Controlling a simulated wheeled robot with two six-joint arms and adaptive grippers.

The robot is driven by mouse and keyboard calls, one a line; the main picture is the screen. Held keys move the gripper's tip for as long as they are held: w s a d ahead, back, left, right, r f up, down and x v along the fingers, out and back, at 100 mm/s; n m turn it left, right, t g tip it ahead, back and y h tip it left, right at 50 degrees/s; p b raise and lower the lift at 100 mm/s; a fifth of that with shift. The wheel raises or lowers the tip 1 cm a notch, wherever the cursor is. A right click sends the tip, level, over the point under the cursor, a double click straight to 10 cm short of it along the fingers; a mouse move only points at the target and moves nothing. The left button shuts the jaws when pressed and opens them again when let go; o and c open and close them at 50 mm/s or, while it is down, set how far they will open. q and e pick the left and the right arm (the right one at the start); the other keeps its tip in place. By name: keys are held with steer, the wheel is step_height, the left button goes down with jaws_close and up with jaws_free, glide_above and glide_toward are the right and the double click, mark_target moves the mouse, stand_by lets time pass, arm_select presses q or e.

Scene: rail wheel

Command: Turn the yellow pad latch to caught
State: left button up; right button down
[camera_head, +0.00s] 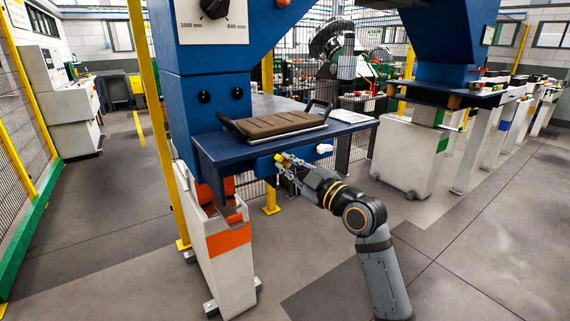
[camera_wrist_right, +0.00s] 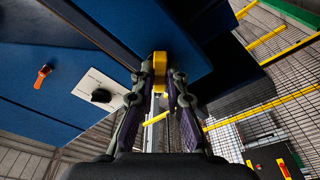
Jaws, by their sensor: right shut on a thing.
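The yellow pad latch (camera_head: 283,160) is on the front side of the blue table (camera_head: 352,138), below the brown pad (camera_head: 272,124). My right gripper (camera_head: 287,167) reaches it from the front right and is shut on it. In the right wrist view the latch (camera_wrist_right: 160,66) stands between the two fingers of my right gripper (camera_wrist_right: 162,85), with its yellow end showing past the tips. The fingers cover part of it, and I cannot tell its exact angle. My left gripper is not in view.
A blue column with a black dial (camera_head: 214,8) rises at the left. An orange and white stand (camera_head: 228,250) is below. The floor at front right is clear.

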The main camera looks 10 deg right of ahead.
steer(key=shift+f+n+b, duration=0.1)
steer(key=shift+n+b, duration=0.45)
steer(key=shift+n, duration=0.05)
steer(key=shift+n+b, duration=0.5)
steer(key=shift+n, duration=0.4)
steer(key=shift+n+g+b, duration=0.3)
steer(key=shift+n+g, duration=0.1)
steer(key=shift+n, duration=0.6)
steer(key=shift+d+n+b, duration=0.1)
steer(key=shift+n+b, duration=0.35)
steer(key=shift+n, duration=0.55)
steer(key=shift+n+g, duration=0.3)
steer(key=shift+n, duration=0.5)
steer(key=c, duration=1.8)
jaws_free()
steer(key=shift+r+n, duration=0.2)
steer(key=shift+n, duration=0.2)
steer(key=o, duration=0.6)
